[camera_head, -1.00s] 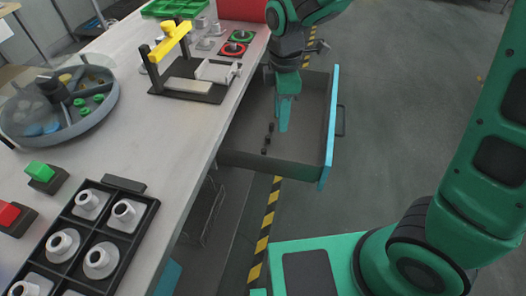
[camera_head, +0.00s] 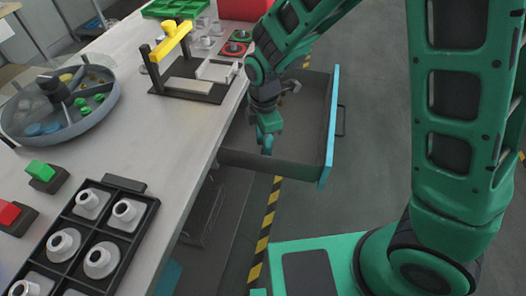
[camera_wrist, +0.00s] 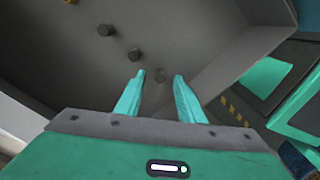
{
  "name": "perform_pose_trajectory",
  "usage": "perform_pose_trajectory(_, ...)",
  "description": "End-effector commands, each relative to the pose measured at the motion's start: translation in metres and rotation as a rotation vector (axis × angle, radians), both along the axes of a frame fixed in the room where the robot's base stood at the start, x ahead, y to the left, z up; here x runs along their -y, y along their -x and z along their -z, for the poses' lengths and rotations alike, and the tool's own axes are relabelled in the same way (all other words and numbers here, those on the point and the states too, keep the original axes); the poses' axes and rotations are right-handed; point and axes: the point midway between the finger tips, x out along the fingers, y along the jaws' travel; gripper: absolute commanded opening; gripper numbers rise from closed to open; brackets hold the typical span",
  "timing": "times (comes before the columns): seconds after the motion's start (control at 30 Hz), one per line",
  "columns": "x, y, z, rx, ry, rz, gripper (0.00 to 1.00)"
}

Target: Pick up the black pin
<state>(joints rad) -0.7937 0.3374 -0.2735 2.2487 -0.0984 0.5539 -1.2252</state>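Two dark pins (camera_wrist: 106,30) (camera_wrist: 134,54) stand on the floor of the open drawer (camera_wrist: 215,60) in the wrist view. A third small brownish-grey pin (camera_wrist: 160,75) shows between my fingertips; I cannot tell its exact colour or whether it touches a finger. My gripper (camera_wrist: 159,76) is open, its two teal fingers apart, pointing down into the drawer. In the head view my gripper (camera_head: 266,146) is low inside the drawer, near its front-left wall, and my arm hides the pins there.
The drawer's walls (camera_head: 272,164) surround my gripper. The table (camera_head: 165,125) at left carries a black tray (camera_head: 140,185), a round grey container (camera_head: 75,125) and a yellow-handled fixture (camera_head: 172,42).

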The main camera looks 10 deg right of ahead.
Motion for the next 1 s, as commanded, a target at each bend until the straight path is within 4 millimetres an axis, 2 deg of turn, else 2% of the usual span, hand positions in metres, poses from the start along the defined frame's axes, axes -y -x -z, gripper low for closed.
perform_pose_trajectory(0.03,0.001,0.001,0.008,-0.003,0.004,0.0,0.35)
perform_pose_trajectory(0.17,0.0,0.0,0.019,-0.001,0.002,0.0,0.35)
perform_pose_trajectory(0.43,0.0,0.0,0.022,0.0,0.0,0.001,0.35)
perform_pose_trajectory(0.47,0.0,0.0,0.022,0.0,0.0,0.001,0.33)
perform_pose_trajectory(0.6,0.0,0.0,0.022,0.0,0.0,0.001,0.0)
perform_pose_trajectory(1.0,0.0,0.0,0.016,0.001,0.0,0.001,0.0)
